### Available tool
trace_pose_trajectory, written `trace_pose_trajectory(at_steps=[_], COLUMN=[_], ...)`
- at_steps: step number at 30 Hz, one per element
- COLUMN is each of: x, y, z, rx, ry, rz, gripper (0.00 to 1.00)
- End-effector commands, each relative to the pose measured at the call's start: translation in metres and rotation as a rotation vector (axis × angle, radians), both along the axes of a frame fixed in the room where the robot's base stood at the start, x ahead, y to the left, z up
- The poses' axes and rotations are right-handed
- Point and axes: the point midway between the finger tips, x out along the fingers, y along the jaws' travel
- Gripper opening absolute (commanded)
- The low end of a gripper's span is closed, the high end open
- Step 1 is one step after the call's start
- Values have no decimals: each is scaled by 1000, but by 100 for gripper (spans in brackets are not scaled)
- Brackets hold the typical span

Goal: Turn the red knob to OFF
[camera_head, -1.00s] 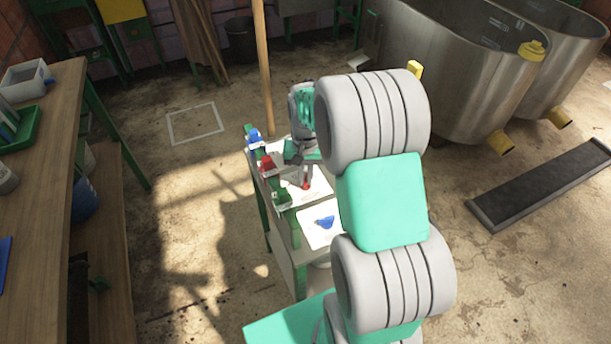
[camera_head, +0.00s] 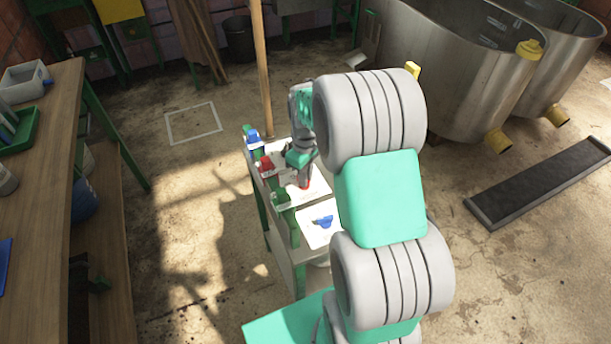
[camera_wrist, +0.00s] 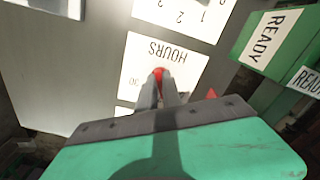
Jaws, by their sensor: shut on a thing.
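The red knob (camera_wrist: 158,72) sits on a white panel labelled HOURS (camera_wrist: 180,56) in the wrist view. My gripper (camera_wrist: 161,85) is shut on the knob, with a grey finger on each side; the fingers hide much of it. In the head view the knob (camera_head: 305,184) shows as a small red spot below my gripper (camera_head: 306,176), on the small stand's white top. I cannot read an OFF mark or tell where the knob points.
A blue knob (camera_head: 323,222) sits on a nearer white panel. Blue (camera_head: 252,136), red (camera_head: 266,165) and green (camera_head: 281,197) blocks line the stand's left edge. A wooden post (camera_head: 263,70) rises behind, and metal tanks (camera_head: 440,70) stand at the right.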

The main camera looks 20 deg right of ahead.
Motion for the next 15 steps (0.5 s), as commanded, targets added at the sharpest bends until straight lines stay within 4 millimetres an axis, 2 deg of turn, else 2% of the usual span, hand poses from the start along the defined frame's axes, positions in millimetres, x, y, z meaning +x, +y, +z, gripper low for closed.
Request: trace_pose_trajectory(at_steps=[15], x=[2], y=[-1], z=[1], rx=[-1], ry=[-2], rz=[414], gripper=[0])
